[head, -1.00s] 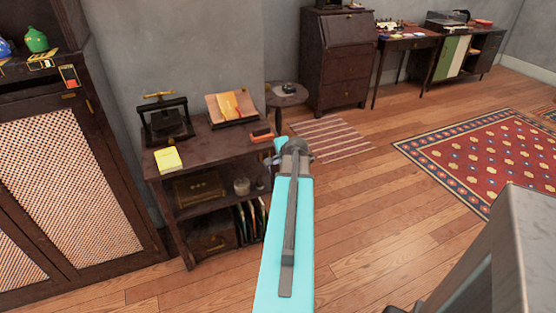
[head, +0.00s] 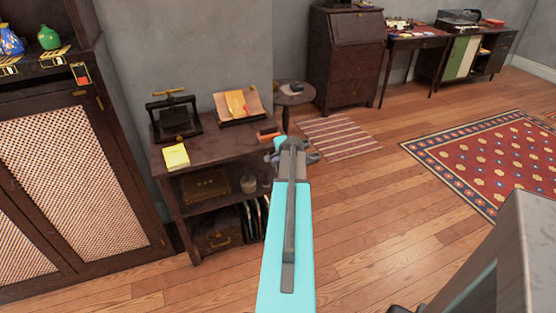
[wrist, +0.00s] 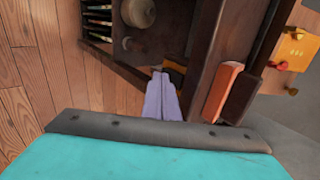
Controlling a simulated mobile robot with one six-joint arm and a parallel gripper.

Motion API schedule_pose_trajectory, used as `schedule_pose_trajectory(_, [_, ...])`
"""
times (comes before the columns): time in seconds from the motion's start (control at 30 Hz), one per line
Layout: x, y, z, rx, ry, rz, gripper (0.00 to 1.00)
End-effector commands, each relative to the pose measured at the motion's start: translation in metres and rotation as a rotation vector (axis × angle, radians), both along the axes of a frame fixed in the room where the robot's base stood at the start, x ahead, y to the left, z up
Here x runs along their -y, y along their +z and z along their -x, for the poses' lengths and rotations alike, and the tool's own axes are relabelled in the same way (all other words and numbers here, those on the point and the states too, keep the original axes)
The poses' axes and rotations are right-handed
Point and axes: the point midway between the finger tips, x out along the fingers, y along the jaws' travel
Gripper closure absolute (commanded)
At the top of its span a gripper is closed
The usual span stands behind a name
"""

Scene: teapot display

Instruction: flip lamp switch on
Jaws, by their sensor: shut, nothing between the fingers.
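No lamp or lamp switch can be made out for certain in either view. My gripper (wrist: 162,82) shows in the wrist view as two pale purple fingers, closed together and empty. Its tips are at the edge of the dark wooden shelf unit (wrist: 205,35), close to a small orange and black thing (wrist: 174,70) that is partly hidden; I cannot tell whether they touch. In the head view my arm hides most of the gripper, to the right of the same shelf unit (head: 205,148).
An orange block (wrist: 224,88) lies on the unit's top. A press (head: 174,118), a yellow pad (head: 176,156) and an open book (head: 240,106) also stand there. A round side table (head: 293,92) is behind.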

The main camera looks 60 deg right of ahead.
Motion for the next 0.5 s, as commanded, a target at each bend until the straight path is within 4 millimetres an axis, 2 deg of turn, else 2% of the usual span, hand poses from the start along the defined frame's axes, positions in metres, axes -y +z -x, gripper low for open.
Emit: schedule_pose_trajectory(0.5, [0.0033, -0.0028, -0.0039, 0.0, 0.0, 0.0, 1.0])
